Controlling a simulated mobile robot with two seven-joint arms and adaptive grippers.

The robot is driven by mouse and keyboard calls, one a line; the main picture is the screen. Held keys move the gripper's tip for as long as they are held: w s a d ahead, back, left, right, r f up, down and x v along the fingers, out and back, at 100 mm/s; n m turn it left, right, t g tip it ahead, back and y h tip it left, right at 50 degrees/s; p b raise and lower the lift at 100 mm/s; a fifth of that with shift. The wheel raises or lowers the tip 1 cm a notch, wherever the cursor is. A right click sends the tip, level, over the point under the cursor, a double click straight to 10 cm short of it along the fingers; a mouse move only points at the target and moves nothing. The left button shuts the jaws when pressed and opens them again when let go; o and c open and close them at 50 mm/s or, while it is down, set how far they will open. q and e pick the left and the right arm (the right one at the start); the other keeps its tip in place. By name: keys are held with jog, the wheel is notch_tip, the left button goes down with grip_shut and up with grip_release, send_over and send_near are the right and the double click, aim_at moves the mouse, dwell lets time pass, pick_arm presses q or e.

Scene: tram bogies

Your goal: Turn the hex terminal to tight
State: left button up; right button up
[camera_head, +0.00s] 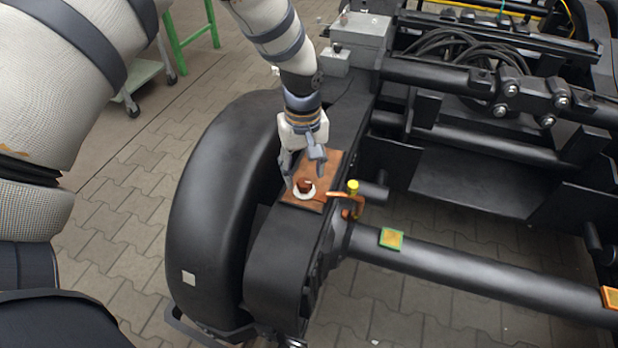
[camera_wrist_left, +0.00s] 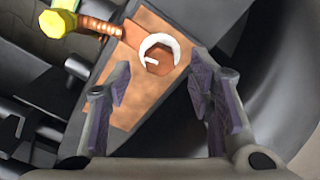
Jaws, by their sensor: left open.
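The hex terminal (camera_head: 305,186) is a copper-brown hex head inside a white ring, on a copper plate (camera_head: 317,170) on top of the black bogie frame. In the left wrist view the hex terminal (camera_wrist_left: 159,61) shows a short white mark on its face and the white ring around it. My left gripper (camera_head: 303,178) is open above the plate, its fingers pointing down close to the terminal. In the left wrist view its fingers (camera_wrist_left: 160,90) stand apart with nothing between them, and the terminal lies beyond the tips. My right gripper is not in view.
A copper lug with a yellow-topped bolt (camera_head: 353,187) sits just right of the plate and also shows in the left wrist view (camera_wrist_left: 57,21). A black wheel cover (camera_head: 215,220) stands left. A grey box (camera_head: 361,34) and black cables lie behind.

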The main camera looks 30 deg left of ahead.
aim_at(304, 187)
pick_arm(q)
jog(key=shift+f, duration=1.45)
grip_shut()
jog(key=shift+m, duration=0.3)
jog(key=m, duration=0.4)
jog(key=shift+r, duration=0.1)
jog(key=m, duration=0.5)
jog(key=shift+p, duration=0.3)
jog(key=m, duration=0.5)
jog(key=shift+m, duration=0.4)
jog(key=m, duration=0.4)
jog(key=shift+m, duration=0.7)
